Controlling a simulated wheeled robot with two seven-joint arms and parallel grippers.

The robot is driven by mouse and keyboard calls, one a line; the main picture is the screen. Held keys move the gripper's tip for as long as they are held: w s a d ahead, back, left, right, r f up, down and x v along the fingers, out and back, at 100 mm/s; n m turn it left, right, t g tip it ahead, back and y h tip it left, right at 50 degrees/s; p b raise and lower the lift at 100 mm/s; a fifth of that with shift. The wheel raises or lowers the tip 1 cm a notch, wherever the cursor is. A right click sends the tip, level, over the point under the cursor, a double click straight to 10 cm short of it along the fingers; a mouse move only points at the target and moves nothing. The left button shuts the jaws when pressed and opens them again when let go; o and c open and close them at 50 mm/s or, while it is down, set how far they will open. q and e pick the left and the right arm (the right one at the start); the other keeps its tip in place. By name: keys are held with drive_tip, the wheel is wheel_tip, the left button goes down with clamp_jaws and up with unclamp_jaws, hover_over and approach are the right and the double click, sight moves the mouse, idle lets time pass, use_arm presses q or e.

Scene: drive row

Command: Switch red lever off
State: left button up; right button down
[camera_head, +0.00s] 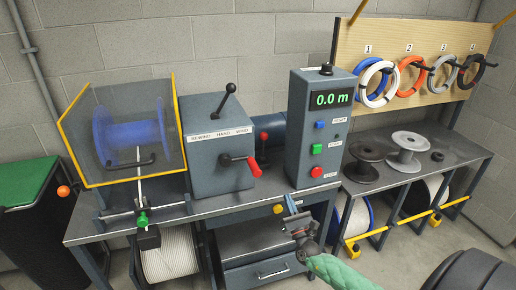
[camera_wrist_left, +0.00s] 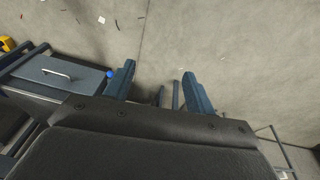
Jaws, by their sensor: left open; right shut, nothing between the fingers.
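A red-handled lever (camera_head: 253,167) sticks out from the front of the grey gearbox (camera_head: 216,150) in the head view. Its dark arm runs left to a pivot on the gearbox face and its red grip hangs at the right end. A black-knobbed lever (camera_head: 229,91) stands on top of the gearbox. My right gripper (camera_head: 291,205) is shut and empty, in front of the bench edge, below and right of the red grip and apart from it. My left gripper (camera_wrist_left: 160,82) is open and empty over the floor in the left wrist view; the head view does not show it.
A control post (camera_head: 318,130) with a 0.0 m display and buttons stands right of the gearbox. A guarded blue spool (camera_head: 131,135) is at left. Drawers (camera_head: 262,273) sit below the bench. Wire coils hang on a wooden board (camera_head: 430,45).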

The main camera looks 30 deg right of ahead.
sight(263, 147)
drive_tip(key=shift+n, duration=0.6)
drive_tip(key=p+x, duration=0.4)
drive_tip(key=x, duration=0.5)
drive_tip(key=shift+w+d+r, duration=0.1)
drive_tip(key=shift+w+r, duration=0.05)
drive_tip(key=shift+w, duration=0.1)
use_arm(q)
drive_tip(key=s+a+f+p, duration=0.2)
drive_tip(key=f, duration=0.8)
drive_tip(key=s+a+f+p, duration=0.1)
drive_tip(key=s+f+p, duration=0.1)
drive_tip(key=f, duration=0.9)
drive_tip(key=s+a+f+p, duration=0.2)
drive_tip(key=f, duration=0.9)
drive_tip(key=shift+s+a+f+y+p, duration=0.25)
drive_tip(key=shift+s+a+y+p, duration=0.05)
drive_tip(key=shift+s+y, duration=0.1)
use_arm(e)
drive_tip(key=x, duration=1.4)
drive_tip(key=shift+w, duration=0.2)
drive_tip(key=shift+w, duration=0.1)
use_arm(q)
drive_tip(key=shift+w+d+r+b, duration=0.1)
drive_tip(key=shift+d+r+b, duration=0.1)
drive_tip(key=shift+r+b, duration=0.15)
use_arm(e)
drive_tip(key=shift+w+d+r+g, duration=0.15)
drive_tip(key=shift+w+r+g, duration=0.45)
drive_tip(key=shift+g, duration=0.3)
